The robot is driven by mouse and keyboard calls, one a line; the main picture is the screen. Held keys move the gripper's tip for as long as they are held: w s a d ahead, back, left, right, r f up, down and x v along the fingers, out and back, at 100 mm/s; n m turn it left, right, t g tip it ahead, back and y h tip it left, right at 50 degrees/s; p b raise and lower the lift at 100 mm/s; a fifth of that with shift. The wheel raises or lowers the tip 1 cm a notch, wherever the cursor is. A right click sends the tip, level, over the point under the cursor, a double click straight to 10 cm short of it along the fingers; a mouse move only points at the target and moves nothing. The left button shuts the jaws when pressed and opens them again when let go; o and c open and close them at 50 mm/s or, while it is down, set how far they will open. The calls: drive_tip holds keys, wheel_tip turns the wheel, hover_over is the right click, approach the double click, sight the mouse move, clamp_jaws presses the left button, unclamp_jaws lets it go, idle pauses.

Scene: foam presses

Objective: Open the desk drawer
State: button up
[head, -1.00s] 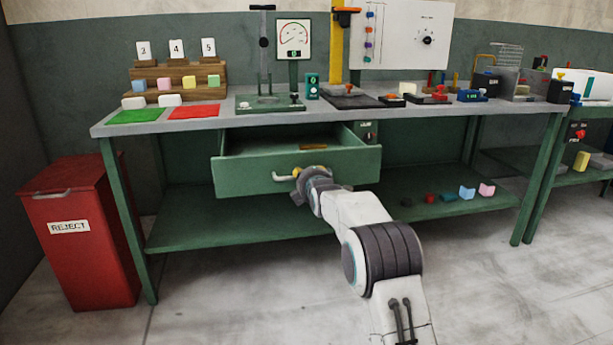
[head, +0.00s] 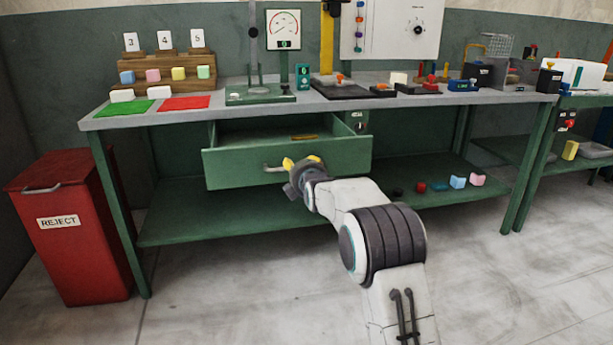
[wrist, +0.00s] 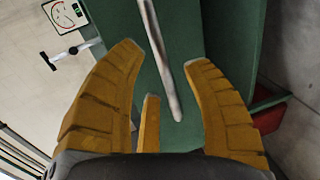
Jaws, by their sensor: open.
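The green desk drawer (head: 235,168) is pulled out from under the bench, and its inside shows in the head view. A small orange-brown item (head: 304,138) lies in it. Its pale bar handle (head: 272,169) is on the front face; in the wrist view the handle (wrist: 160,60) runs down between the spread yellow fingers. My gripper (head: 293,163) is at the right part of the handle in the head view. In the wrist view my gripper (wrist: 165,60) is open, its fingers apart from the bar on both sides.
A red reject bin (head: 68,245) stands left of the green bench (head: 330,105). The lower shelf (head: 240,215) holds several small coloured pieces at its right. Open grey floor lies in front.

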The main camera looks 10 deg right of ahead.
drive_tip(key=v, duration=0.9)
drive_tip(key=shift+s, duration=0.15)
drive_tip(key=s+r+m+g+p, duration=0.6)
drive_tip(key=s+r+m+p, duration=0.2)
drive_tip(key=s+r+p, duration=0.9)
drive_tip(key=s+r+m+g+p, duration=0.2)
drive_tip(key=s+p, duration=0.4)
drive_tip(key=s, duration=0.3)
drive_tip(key=s+r+m+g+p, duration=0.2)
drive_tip(key=s+r+m+p, duration=0.1)
drive_tip(key=s+p, duration=0.4)
drive_tip(key=s+r+m+g+p, duration=0.2)
drive_tip(key=s+m+p, duration=0.3)
drive_tip(key=s, duration=0.7)
drive_tip(key=shift+s+a+r+p, duration=0.25)
drive_tip(key=shift+r+p, duration=0.15)
drive_tip(key=shift+p, duration=0.4)
